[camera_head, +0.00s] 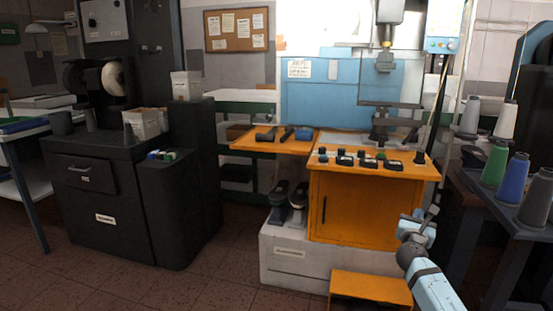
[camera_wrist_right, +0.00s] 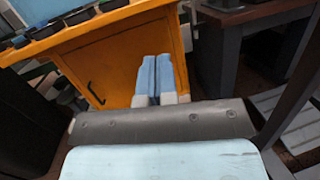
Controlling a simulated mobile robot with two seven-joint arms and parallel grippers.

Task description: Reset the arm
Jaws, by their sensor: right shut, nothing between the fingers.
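My right arm comes in from the lower right in the head view. Its gripper (camera_head: 427,217) is in front of the right side of the orange cabinet (camera_head: 350,208), below the worktop. In the right wrist view the two blue fingers (camera_wrist_right: 156,78) lie together with nothing between them, pointing toward the cabinet front (camera_wrist_right: 115,65). The gripper is shut and empty. Whether it touches the cabinet cannot be told, but it appears apart from it. My left gripper is not in view.
A dark table (camera_head: 480,190) with several thread cones stands close on the right. A blue machine (camera_head: 335,95) rises behind the orange worktop. An orange step (camera_head: 370,289) is low in front. Two dark shoe lasts (camera_head: 298,196) stand left of the cabinet. Open floor (camera_head: 225,275) lies left.

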